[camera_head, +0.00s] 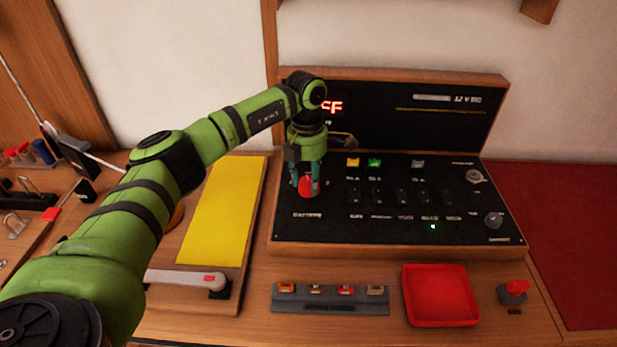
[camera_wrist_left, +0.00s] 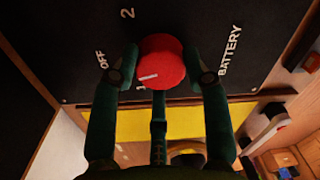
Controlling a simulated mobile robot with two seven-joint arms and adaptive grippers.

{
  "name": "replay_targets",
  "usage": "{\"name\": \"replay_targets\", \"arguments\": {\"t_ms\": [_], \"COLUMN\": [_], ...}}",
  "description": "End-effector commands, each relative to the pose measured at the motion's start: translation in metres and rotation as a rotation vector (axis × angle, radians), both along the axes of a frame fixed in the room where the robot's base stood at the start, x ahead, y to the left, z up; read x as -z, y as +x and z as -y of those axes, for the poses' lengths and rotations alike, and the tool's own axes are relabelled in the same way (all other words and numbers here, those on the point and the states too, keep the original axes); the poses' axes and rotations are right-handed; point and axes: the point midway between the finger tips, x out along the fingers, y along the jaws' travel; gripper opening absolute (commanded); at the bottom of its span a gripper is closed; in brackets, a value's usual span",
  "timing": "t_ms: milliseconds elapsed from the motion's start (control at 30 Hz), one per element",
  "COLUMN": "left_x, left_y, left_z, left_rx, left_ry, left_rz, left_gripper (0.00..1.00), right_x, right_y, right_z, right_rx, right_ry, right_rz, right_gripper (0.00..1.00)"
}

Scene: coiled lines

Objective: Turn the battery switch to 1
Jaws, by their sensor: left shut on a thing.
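The red round battery switch knob (camera_head: 305,187) sits at the left of the black panel (camera_head: 330,231). My left gripper (camera_head: 306,181) is shut on it from above. In the left wrist view, the fingers (camera_wrist_left: 165,78) stand around the knob (camera_wrist_left: 170,60). Its white mark is at its lower left, close to a partly hidden figure that looks like 1. "OFF" is left of the knob, "2" above left, "BATTERY" to the right. I cannot tell exactly where the mark points. My right gripper is not in view.
Red display letters (camera_head: 332,106) on the upright panel are partly hidden by my left arm. A yellow mat (camera_head: 222,210) is to the left; a red tray (camera_head: 440,296) stands in front.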

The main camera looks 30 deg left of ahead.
Motion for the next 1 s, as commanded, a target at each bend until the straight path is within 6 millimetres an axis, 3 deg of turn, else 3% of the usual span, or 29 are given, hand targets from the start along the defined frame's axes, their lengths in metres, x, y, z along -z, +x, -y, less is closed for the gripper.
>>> {"name": "replay_targets", "arguments": {"t_ms": [600, 1000], "left_x": [0.0011, 0.0014], "left_y": [-0.0013, -0.0015], "left_z": [0.0008, 0.0005], "left_rx": [-0.557, -0.764], "left_ry": [-0.004, -0.003], "left_rz": [-0.002, -0.002], "left_gripper": [0.14, 0.14], "right_x": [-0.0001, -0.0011], "right_y": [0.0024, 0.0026], "right_z": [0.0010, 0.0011], "right_rx": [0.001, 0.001], "right_ry": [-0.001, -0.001], "right_rz": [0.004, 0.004], "right_gripper": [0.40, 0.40]}}
